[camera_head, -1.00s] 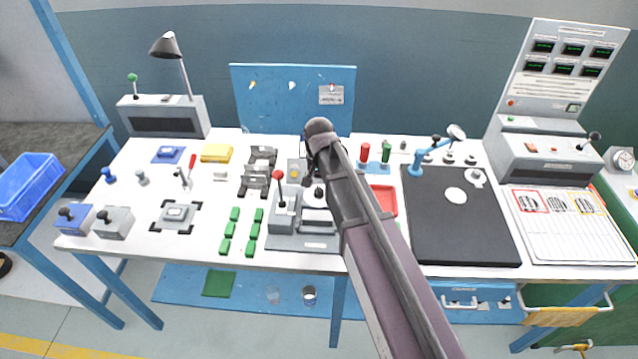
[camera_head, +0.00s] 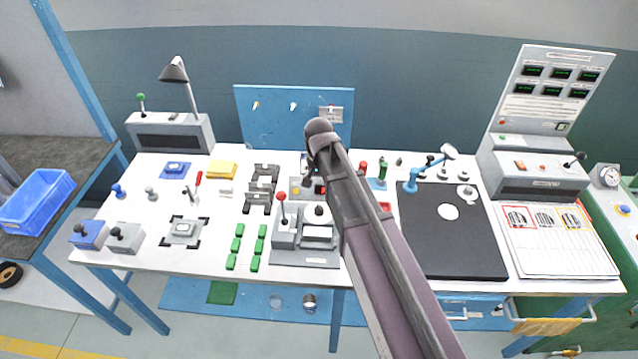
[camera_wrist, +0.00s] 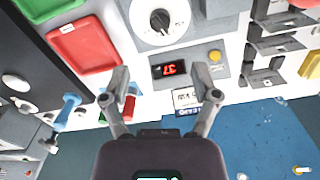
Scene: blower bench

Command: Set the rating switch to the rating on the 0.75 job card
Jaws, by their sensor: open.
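The wrist view shows a round white dial with a black knob (camera_wrist: 160,20), likely the rating switch; its marks are too small to read surely. Below it is a dark display with red digits (camera_wrist: 170,69), seen upside down. My gripper (camera_wrist: 162,78) is open and empty, its fingers on either side of the display in the picture, apart from the knob. In the head view my arm hides most of this spot. A small card (camera_wrist: 186,98) with unreadable print lies between the fingers in the picture. Cards with coloured borders (camera_head: 548,217) lie at the right; no 0.75 is legible.
A yellow button (camera_wrist: 215,56) is beside the display. Red and green trays (camera_wrist: 88,52) lie left in the wrist view. A lever with a red knob (camera_head: 281,197) stands left of my arm. A black mat (camera_head: 455,245) and a blue pegboard (camera_head: 270,125) flank the area.

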